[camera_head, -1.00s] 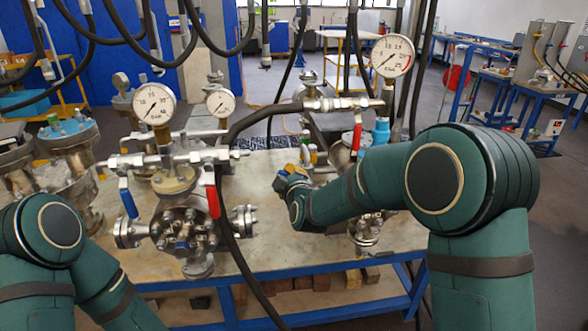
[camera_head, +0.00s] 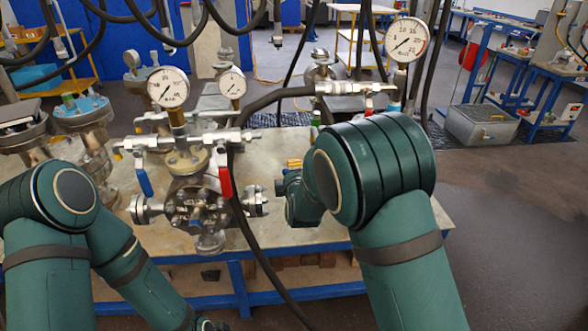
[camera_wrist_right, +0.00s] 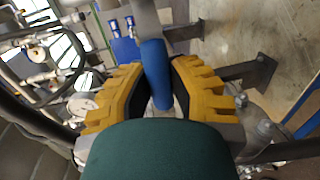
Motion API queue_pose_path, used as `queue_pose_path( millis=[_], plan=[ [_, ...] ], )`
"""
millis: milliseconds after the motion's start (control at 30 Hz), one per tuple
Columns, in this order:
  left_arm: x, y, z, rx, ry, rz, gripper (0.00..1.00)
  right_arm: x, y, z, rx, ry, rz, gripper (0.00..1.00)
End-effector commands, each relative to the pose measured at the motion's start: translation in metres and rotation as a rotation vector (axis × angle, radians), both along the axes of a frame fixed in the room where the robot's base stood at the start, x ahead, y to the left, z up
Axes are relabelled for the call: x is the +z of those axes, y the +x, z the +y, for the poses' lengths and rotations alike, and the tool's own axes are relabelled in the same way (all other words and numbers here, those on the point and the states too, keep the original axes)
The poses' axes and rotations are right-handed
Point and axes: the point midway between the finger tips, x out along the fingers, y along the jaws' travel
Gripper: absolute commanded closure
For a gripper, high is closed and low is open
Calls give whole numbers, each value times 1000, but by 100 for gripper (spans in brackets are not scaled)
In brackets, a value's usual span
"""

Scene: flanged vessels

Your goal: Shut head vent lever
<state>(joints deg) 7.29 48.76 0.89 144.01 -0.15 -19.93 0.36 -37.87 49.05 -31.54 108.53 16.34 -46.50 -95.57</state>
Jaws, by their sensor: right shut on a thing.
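My right gripper (camera_wrist_right: 158,85) has yellow ribbed fingers and is shut on a blue-sleeved lever (camera_wrist_right: 153,62), seen between them in the right wrist view. In the head view only a bit of the yellow right gripper (camera_head: 293,164) shows beside the forearm, and the held lever is hidden. The left flanged vessel (camera_head: 195,205) carries another blue lever (camera_head: 144,182) and a red lever (camera_head: 225,182), both hanging down. The right vessel is mostly hidden behind my right arm; part of a red lever (camera_head: 369,101) shows above it.
Pressure gauges (camera_head: 168,87) (camera_head: 406,40) rise above the vessels. A black hose (camera_head: 250,235) loops over the workbench (camera_head: 325,237) and hangs past its front edge. More flanged equipment (camera_head: 82,105) stands at the left.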

Motion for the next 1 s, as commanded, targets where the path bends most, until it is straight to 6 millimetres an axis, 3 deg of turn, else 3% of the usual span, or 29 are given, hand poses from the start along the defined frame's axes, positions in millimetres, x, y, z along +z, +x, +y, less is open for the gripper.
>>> queue_pose_path(
  millis=[367,400,500,833,1000],
  plan=[
    [0,0,0,0,0,-1,49,-2,-1,0,0,-7,5,100],
    [0,0,0,0,0,-1,49,-2,-1,0,0,-7,5,78],
    [0,0,0,0,0,-1,49,-2,-1,0,0,-7,5,49],
    [0,0,0,0,0,-1,49,-1,-2,0,0,-5,2,49],
    [0,0,0,0,0,-1,49,3,-19,0,1,-4,3,49]
  ],
)
